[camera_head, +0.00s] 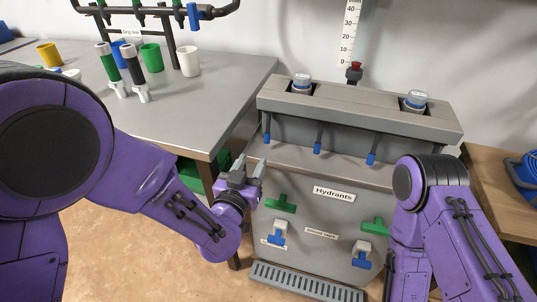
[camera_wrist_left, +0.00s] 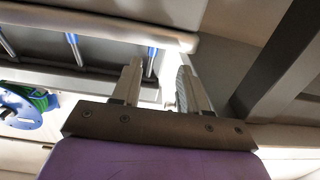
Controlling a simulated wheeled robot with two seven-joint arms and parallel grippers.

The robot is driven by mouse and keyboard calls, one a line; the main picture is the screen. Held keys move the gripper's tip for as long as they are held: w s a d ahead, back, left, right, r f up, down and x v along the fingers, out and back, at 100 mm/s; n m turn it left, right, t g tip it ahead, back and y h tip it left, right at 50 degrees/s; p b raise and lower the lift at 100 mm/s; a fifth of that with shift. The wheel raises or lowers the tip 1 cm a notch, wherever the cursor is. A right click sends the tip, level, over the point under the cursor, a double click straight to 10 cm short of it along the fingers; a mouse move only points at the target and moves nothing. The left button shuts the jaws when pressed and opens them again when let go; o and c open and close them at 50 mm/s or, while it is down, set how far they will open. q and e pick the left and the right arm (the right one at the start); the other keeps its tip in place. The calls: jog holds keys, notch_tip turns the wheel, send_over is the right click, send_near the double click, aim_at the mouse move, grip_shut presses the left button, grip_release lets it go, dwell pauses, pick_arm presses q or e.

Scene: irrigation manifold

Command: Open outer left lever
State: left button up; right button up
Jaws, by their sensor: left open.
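Three thin grey levers with blue tips hang from the underside of the grey Hydrants unit. The outer left lever (camera_head: 267,137) is the one closest to my left gripper (camera_head: 251,164). My left gripper is open, just below and left of that lever's blue tip. In the left wrist view, the outer left lever (camera_wrist_left: 152,58) shows beyond the gap between the open fingers (camera_wrist_left: 159,68); I cannot tell whether it touches them. The middle lever (camera_head: 317,148) and the outer right lever (camera_head: 371,159) hang farther right. My right gripper is out of view.
Green handles (camera_head: 281,204) and blue-and-white taps (camera_head: 277,236) stick out of the front panel below. A grey table (camera_head: 200,95) with cups stands to the left. A wooden table (camera_head: 490,180) stands to the right, and a drain grate (camera_head: 305,283) lies below.

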aim_at(266, 137)
pick_arm(q)
jog(key=x, duration=0.3)
jog(key=r+x, duration=0.1)
jog(key=x, duration=0.7)
jog(key=shift+s+d+r, duration=0.15)
jog(key=shift+d+r, duration=0.1)
jog(key=shift+d, duration=0.1)
grip_shut()
